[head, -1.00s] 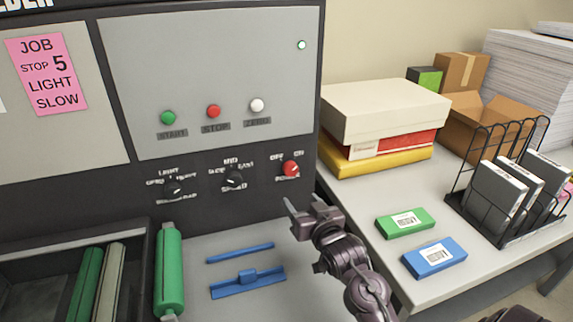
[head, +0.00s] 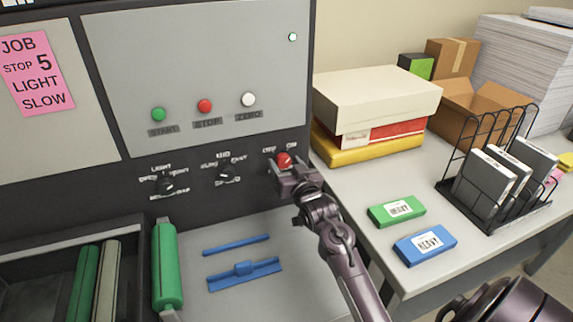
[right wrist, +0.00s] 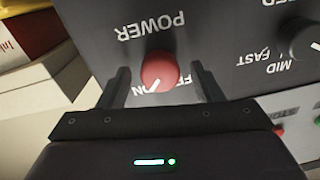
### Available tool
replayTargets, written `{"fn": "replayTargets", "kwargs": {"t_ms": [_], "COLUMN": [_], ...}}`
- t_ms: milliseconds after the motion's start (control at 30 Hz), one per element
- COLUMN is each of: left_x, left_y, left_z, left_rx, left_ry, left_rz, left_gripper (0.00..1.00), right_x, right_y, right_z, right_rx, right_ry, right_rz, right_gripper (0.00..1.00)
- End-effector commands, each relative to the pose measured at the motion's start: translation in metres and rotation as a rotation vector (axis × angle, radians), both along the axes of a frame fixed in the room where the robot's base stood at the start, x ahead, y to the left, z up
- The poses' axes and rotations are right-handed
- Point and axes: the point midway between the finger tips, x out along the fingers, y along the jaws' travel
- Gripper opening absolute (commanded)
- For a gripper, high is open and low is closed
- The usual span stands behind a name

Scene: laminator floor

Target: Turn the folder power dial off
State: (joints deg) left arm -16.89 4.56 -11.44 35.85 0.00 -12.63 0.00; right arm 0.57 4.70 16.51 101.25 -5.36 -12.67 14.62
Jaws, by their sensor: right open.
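The red power dial (head: 284,159) is on the dark lower panel of the folder, at its right end, below OFF and ON labels. In the right wrist view the dial (right wrist: 159,71) shows upside down, with its white pointer mark toward the N of the ON label. My right gripper (head: 290,172) is at the dial, and its body hides the dial's lower part in the head view. In the right wrist view its two fingers (right wrist: 161,84) are open, one on each side of the dial, with gaps showing. My left gripper is not in view.
Two black dials, speed (head: 227,171) and another (head: 166,184), sit left on the same panel. Green (head: 158,114), red (head: 205,106) and white (head: 248,100) buttons are above. Stacked boxes (head: 376,108) stand close on the right. Green (head: 396,210) and blue (head: 424,244) packs lie on the table.

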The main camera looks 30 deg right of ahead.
Motion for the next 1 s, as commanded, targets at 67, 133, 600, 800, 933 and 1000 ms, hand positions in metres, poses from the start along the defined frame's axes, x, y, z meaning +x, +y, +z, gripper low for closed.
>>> {"fn": "replayTargets", "kwargs": {"t_ms": [67, 133, 600, 800, 933, 1000], "left_x": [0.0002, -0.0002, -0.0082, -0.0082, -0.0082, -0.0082], "left_y": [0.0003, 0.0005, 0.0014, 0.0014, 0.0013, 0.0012], "left_z": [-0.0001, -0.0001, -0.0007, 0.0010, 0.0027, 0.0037], "left_rx": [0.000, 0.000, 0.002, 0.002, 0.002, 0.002], "left_ry": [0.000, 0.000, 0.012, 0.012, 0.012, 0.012], "left_rz": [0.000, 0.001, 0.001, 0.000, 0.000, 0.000], "left_gripper": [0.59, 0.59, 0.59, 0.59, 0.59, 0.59], "right_x": [-0.0002, -0.0002, -0.0004, -0.0003, -0.0003, -0.0003], "right_y": [0.0001, 0.0000, -0.0001, -0.0003, -0.0004, 0.0001], "right_z": [-0.0001, 0.0000, 0.0002, 0.0007, 0.0009, 0.0009], "right_rx": [0.000, 0.000, -0.015, -0.083, -0.167, -0.223], "right_ry": [0.000, 0.000, 0.004, 0.020, 0.041, 0.054], "right_rz": [0.000, 0.000, 0.000, -0.001, 0.000, 0.001], "right_gripper": [0.58, 0.49, 0.15, 0.15, 0.15, 0.15]}}
